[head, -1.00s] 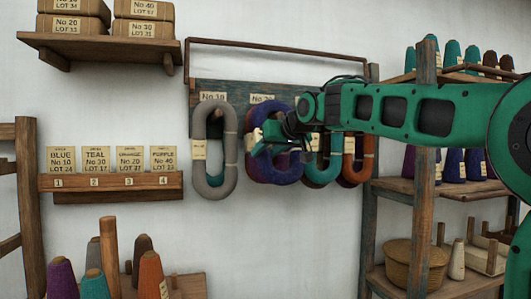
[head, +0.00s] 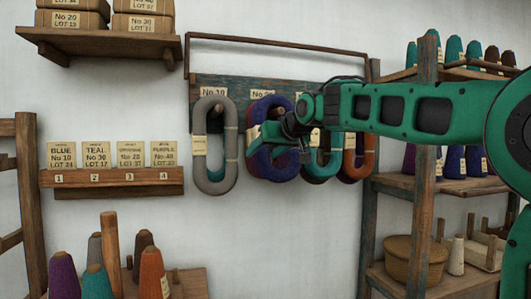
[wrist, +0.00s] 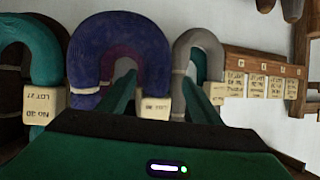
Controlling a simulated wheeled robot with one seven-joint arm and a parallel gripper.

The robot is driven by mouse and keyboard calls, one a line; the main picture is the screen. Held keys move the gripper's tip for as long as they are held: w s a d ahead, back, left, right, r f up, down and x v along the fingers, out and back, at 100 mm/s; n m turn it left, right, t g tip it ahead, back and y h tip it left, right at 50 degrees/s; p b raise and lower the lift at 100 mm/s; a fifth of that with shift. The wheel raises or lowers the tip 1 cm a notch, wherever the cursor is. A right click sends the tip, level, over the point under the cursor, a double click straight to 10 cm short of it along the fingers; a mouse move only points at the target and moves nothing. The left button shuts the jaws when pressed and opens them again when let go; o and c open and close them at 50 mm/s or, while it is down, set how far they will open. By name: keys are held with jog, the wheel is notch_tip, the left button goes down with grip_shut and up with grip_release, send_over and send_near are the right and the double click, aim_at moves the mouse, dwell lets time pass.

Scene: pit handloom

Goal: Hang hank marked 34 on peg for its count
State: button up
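A blue-purple hank (head: 285,168) hangs on the wall rack beneath a partly hidden count plate. Something maroon shows inside its loop in the wrist view. My gripper (head: 263,142) is at this hank's left limb in the head view. In the wrist view its two green fingers (wrist: 162,92) are apart, with a limb of the hank (wrist: 150,55) and a pale tag (wrist: 157,107) between them. Contact cannot be told. The number 34 is not legible on any hank. The peg board (head: 220,84) is mostly covered by hanks and my arm.
A grey hank (head: 229,150) hangs left under the No 10 plate, with teal behind it. A teal hank (head: 333,168) and an orange hank (head: 368,155) hang right. A card rack (head: 110,180) is left. A shelf post (head: 425,180) stands right, near my arm.

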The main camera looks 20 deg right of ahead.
jog(key=shift+s+d+r, duration=0.1)
jog(key=shift+d+r, duration=0.05)
jog(key=shift+r, duration=0.15)
jog(key=shift+s+d+r, duration=0.15)
jog(key=shift+s+r, duration=0.15)
jog(key=shift+s, duration=0.1)
jog(key=v, duration=1)
jog(key=s+d+f+m+g+h, duration=0.1)
jog(key=s+d+f+g, duration=0.1)
jog(key=s+d+f, duration=0.5)
jog(key=s+d+f+m+g+h, duration=0.1)
jog(key=s+d+f+m+g, duration=0.1)
jog(key=f, duration=0.9)
jog(key=s+d+f+m+g+h, duration=0.1)
jog(key=s+d+f+g, duration=0.1)
jog(key=s+d+f, duration=0.5)
jog(key=s+f+m+g, duration=0.3)
jog(key=s+f+g, duration=0.4)
jog(key=s+f, duration=1.3)
jog(key=shift+s+a+f+m, duration=0.15)
jog(key=shift+s+f+m, duration=0.2)
jog(key=shift+s, duration=0.75)
jog(key=shift+r, duration=0.15)
